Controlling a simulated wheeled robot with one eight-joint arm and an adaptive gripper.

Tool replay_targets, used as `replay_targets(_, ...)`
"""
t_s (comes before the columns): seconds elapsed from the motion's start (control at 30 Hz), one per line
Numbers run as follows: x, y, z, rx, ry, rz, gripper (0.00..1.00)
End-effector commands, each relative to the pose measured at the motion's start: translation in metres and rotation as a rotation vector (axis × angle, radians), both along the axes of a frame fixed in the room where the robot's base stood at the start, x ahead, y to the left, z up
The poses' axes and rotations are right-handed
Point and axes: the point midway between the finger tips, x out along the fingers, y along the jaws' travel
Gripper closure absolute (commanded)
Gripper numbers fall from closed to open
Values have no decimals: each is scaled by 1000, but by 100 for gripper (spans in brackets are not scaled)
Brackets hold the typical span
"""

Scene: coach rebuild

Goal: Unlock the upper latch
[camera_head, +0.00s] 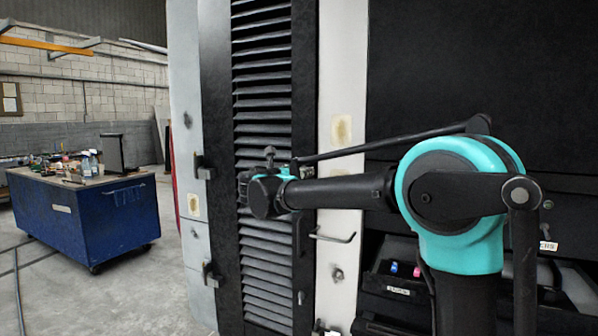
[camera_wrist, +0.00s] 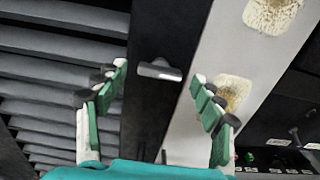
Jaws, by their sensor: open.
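In the wrist view a small grey latch handle (camera_wrist: 160,70) sticks out from the black upright strip (camera_wrist: 150,115) between the louvres and the pale panel. I take it for the upper latch. My gripper (camera_wrist: 160,73) is open, with one green-padded finger on each side of the handle in the picture. No finger visibly touches it, and the depth gap cannot be told. In the head view my gripper (camera_head: 245,184) is in front of the louvred panel (camera_head: 262,110), at the end of my outstretched arm. The latch handle cannot be made out there; my arm covers part of the strip.
Dark latches (camera_head: 204,168) (camera_head: 211,274) sit on the pale panel left of the louvres. A bent handle (camera_head: 333,237) juts from the pale panel right of them. A blue workbench (camera_head: 85,220) with tools stands at left, with open floor (camera_head: 110,290) around it.

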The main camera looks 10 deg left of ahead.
Motion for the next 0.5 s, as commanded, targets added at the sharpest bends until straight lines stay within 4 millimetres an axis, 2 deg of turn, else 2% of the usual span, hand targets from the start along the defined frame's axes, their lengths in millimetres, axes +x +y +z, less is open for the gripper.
replay_targets(0.2, 15, -6, 0, 0, 0, -1, 32)
replay_targets(0.5, 17, -6, 0, 0, 0, 0, 32)
